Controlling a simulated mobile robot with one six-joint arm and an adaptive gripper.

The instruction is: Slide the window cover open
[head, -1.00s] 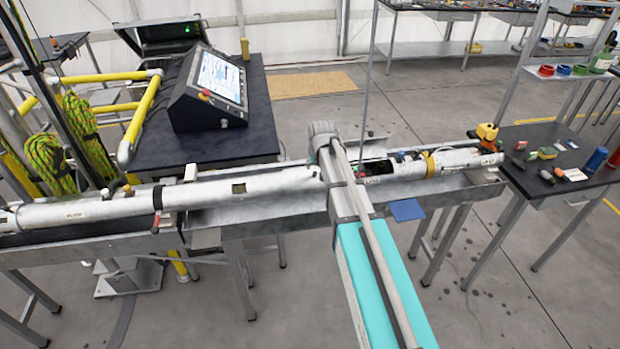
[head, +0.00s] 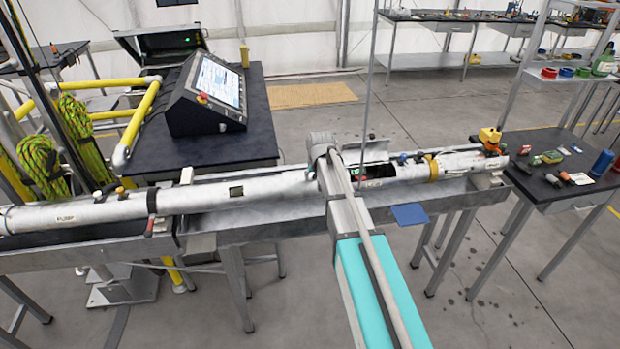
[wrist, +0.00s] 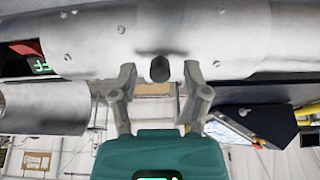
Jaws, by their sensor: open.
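The window cover (wrist: 230,35) is a pale metal sleeve on the long tube, with a dark knob (wrist: 160,68) standing out from it. My gripper (wrist: 159,71) is open in the wrist view, one finger on each side of the knob; I cannot tell whether either finger touches it. At the left of the wrist view an opening (wrist: 40,64) in the tube shows red and green parts inside. In the head view this dark opening (head: 377,172) lies just right of my arm, which hides the knob and the fingers.
The long white tube (head: 90,211) rests in a metal trough (head: 275,231). Behind it a dark table (head: 200,152) carries a tilted screen console (head: 208,92). At the right, a table (head: 560,190) holds small tools. A blue plate (head: 409,214) juts from the trough's front.

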